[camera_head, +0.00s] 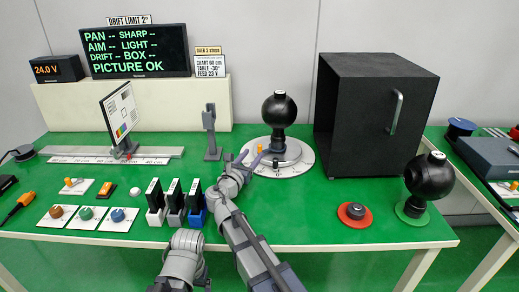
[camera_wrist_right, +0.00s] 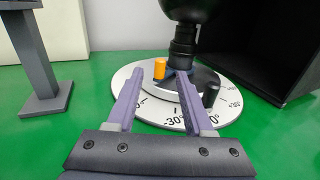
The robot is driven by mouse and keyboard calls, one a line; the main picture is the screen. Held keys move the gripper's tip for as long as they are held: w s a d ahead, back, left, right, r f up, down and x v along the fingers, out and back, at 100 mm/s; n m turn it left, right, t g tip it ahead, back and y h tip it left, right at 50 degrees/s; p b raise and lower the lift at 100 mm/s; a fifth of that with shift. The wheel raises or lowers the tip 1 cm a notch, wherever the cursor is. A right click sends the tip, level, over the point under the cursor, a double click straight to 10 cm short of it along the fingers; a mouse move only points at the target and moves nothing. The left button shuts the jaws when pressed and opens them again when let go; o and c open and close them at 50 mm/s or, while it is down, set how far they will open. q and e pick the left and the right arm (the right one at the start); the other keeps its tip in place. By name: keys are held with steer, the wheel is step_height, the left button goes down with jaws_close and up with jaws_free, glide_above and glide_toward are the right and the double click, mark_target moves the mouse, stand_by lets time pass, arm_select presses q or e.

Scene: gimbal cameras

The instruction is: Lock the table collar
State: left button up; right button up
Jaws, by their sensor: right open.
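The round table (camera_head: 300,165) is a white disc with a degree scale, bearing a black camera ball (camera_head: 279,108) on a dark post. In the right wrist view the white scale disc (camera_wrist_right: 150,112) shows -30° near the front. An orange peg (camera_wrist_right: 160,68) and a black knob (camera_wrist_right: 211,95) stand on it at the foot of the post; which belongs to the collar I cannot tell. My right gripper (camera_wrist_right: 160,76) is open, its purple fingers over the disc's near side. The orange peg appears between the fingertips, apparently untouched. The black knob is outside the right finger. My left gripper is out of view.
A black open box (camera_head: 370,115) stands right of the table. A grey stand (camera_head: 211,140) is close on the left.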

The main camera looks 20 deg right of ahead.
mark_target(259, 147)
steer(key=x, duration=0.7)
jaws_close()
stand_by(0.4)
stand_by(1.0)
